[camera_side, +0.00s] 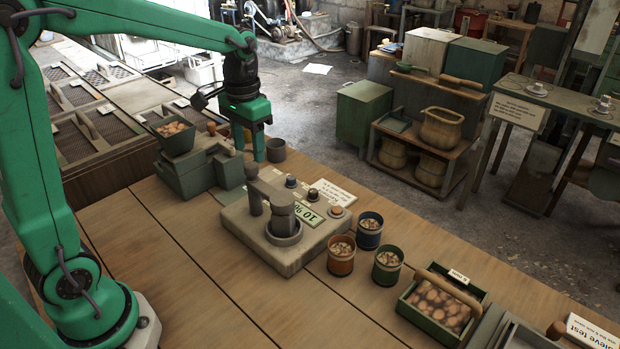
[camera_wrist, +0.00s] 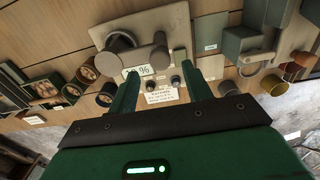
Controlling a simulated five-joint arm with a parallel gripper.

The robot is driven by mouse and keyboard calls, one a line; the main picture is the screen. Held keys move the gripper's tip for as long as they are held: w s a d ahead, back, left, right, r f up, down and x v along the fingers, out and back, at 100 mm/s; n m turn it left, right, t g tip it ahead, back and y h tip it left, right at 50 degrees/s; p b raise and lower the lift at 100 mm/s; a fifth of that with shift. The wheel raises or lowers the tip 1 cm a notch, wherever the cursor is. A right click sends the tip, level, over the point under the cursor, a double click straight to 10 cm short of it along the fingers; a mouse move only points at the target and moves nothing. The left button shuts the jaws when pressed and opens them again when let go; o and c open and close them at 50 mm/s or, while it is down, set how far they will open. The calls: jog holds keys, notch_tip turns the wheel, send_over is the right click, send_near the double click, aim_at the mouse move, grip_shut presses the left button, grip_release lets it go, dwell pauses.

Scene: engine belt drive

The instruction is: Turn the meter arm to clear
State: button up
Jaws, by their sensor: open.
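The moisture-meter-like unit is a beige block (camera_side: 255,237) on the wooden bench. Its grey meter arm (camera_side: 268,192) runs from a post at the back left to a cylinder over a round cup (camera_side: 284,236). In the wrist view the meter arm (camera_wrist: 140,48) lies between two round ends. A pale display (camera_side: 306,214) reads about "10 %" and shows in the wrist view (camera_wrist: 138,71). My green gripper (camera_side: 258,150) is open and empty, pointing down behind the block, apart from the meter arm.
A stepped grey machine with a hopper (camera_side: 175,140) stands left, and a grey cup (camera_side: 276,150) is beside my gripper. Orange (camera_side: 341,262), blue (camera_side: 369,238) and green (camera_side: 386,272) cups stand right of the block. A handled tray (camera_side: 410,310) is farther right. The front bench is clear.

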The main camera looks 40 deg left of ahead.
aim_at(251, 164)
jog(key=shift+f, duration=2.2)
jog(key=shift+c, duration=0.3)
grip_shut()
